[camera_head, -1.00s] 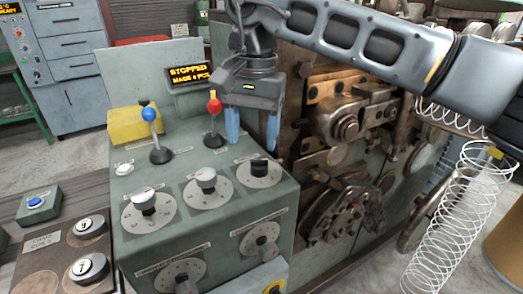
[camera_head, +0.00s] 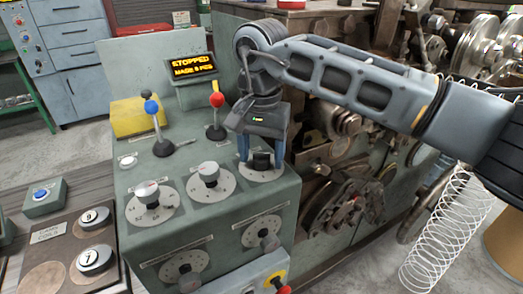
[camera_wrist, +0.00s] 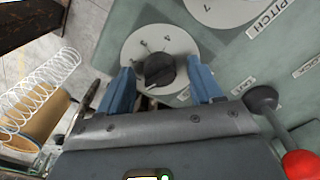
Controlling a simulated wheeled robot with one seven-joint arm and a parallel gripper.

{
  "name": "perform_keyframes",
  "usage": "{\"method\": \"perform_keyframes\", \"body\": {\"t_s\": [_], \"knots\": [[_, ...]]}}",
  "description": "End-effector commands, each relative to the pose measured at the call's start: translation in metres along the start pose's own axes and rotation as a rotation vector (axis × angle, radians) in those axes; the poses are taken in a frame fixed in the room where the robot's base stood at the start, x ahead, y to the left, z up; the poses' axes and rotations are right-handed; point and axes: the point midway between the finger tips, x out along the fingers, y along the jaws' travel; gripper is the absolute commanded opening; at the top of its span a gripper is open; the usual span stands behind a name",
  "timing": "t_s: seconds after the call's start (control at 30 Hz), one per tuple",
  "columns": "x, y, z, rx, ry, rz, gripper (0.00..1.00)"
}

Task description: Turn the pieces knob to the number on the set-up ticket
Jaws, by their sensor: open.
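A black knob (camera_head: 262,160) sits on a round pale dial at the right end of the console's top row. In the wrist view the knob (camera_wrist: 160,70) shows a white pointer mark, and its dial plate (camera_wrist: 136,48) carries numbers, one of them a 4. The dial's own label is not readable, so I cannot confirm it is the pieces knob. My gripper (camera_head: 261,155) points down over it, open, with one blue finger on each side of the knob and a visible gap in the wrist view (camera_wrist: 163,78). I cannot make out a set-up ticket.
Two grey-capped knobs (camera_head: 148,192) (camera_head: 208,172) stand left on the same console. A red-ball lever (camera_head: 216,100) rises close left of my gripper, a blue-ball lever (camera_head: 152,107) farther left. A lit display (camera_head: 193,65) reads STOPPED. Coiler machinery (camera_head: 345,185) stands right.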

Motion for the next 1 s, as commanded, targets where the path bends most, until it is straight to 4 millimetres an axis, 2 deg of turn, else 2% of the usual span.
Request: {"method": "perform_keyframes", "body": {"t_s": [0.07, 0.63, 1.0], "knots": [[0.0, 0.0, 0.0, 0.0, 0.0, 0.0, 0.65], [-0.0003, 0.0, 0.0001, 0.0, 0.0, 0.0, 0.1], [0.0003, 0.0002, -0.0003, 0.058, 0.001, 0.001, 0.09]]}}
